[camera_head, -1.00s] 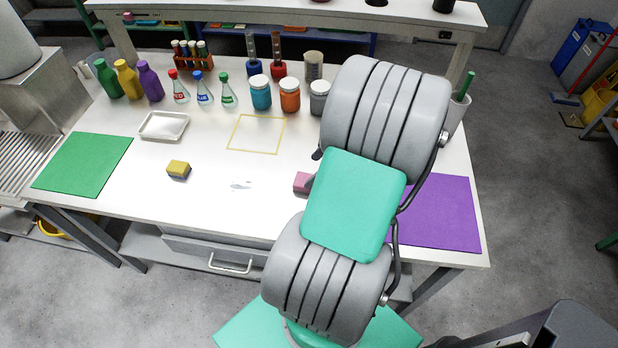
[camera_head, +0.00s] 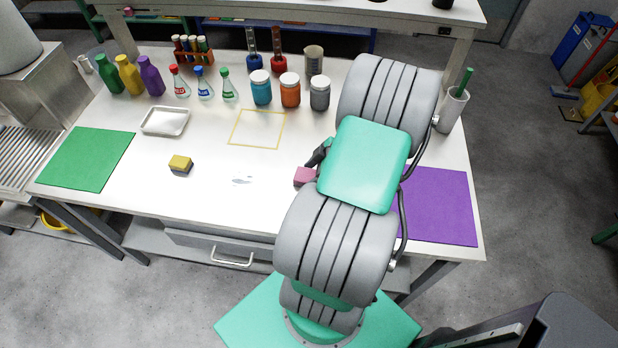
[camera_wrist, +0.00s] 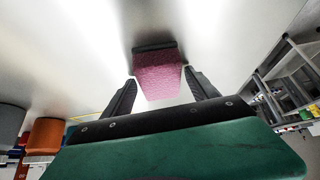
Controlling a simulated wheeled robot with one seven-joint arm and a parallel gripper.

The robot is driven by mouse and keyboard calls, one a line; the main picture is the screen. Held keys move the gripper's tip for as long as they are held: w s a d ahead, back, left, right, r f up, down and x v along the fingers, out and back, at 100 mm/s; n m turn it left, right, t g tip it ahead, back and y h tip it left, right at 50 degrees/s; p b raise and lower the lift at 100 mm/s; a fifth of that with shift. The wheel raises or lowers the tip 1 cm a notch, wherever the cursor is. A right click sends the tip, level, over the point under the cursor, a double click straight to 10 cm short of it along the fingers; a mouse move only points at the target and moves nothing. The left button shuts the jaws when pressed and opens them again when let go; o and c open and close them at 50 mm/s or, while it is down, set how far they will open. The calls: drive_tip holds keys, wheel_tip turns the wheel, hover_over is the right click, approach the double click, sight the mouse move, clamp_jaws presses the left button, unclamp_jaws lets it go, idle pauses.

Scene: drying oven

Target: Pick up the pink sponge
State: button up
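The pink sponge (camera_head: 304,176) lies on the white table, just left of my arm in the head view, which hides part of it. In the wrist view the pink sponge (camera_wrist: 158,77) has a dark layer along its far edge and sits just beyond and between the fingertips. My gripper (camera_wrist: 160,88) is open, with a finger on each side and a gap to the sponge. In the head view only a dark part of my gripper (camera_head: 320,153) shows beside the sponge; the rest is behind my arm.
A yellow sponge (camera_head: 180,164) lies to the left. A metal tray (camera_head: 165,121), a yellow outlined square (camera_head: 257,128), jars (camera_head: 290,93) and flasks stand farther back. A purple mat (camera_head: 438,207) is on the right, a green mat (camera_head: 86,158) on the left. The table around the sponge is mostly clear.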

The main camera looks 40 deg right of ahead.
drive_tip(key=c, duration=1.2)
wheel_tip(320, 180, up, 3)
drive_tip(key=shift+d+f+b, duration=0.1)
drive_tip(key=shift+b, duration=0.55)
drive_tip(key=s+r, duration=0.2)
drive_tip(key=r, duration=0.1)
drive_tip(key=s+r, duration=0.1)
drive_tip(key=s, duration=0.1)
drive_tip(key=shift+d+r, duration=0.4)
drive_tip(key=s+d+r+b, duration=0.1)
drive_tip(key=s+r, duration=0.4)
drive_tip(key=s, duration=0.5)
drive_tip(key=shift+d+r+b, duration=0.25)
drive_tip(key=shift+b, duration=0.15)
